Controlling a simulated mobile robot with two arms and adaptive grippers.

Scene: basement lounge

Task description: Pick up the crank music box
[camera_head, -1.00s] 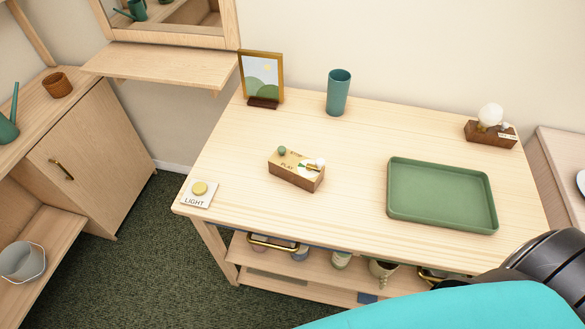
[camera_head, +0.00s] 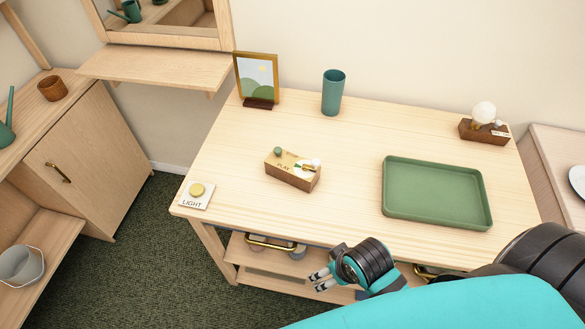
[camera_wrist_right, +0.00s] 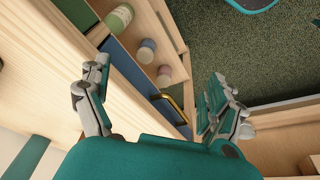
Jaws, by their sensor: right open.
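The crank music box (camera_head: 291,176) is a small wooden box with a "PLAY" label, a green knob and a white knob on top. It sits on the light wood table (camera_head: 345,150), left of the green tray. My right gripper (camera_head: 318,279) is open and empty, in front of the table's front edge and apart from the music box. In the right wrist view, its two fingers (camera_wrist_right: 156,96) stand wide apart, with shelf items beyond and no music box visible between them. My left gripper is not in view.
The green tray (camera_head: 387,203) lies right of the music box. A "LIGHT" button (camera_head: 197,190) is at the table's left corner. A picture frame (camera_head: 257,80), teal cup (camera_head: 333,92) and lamp (camera_head: 484,130) stand at the back. A lower shelf (camera_head: 262,286) holds several items.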

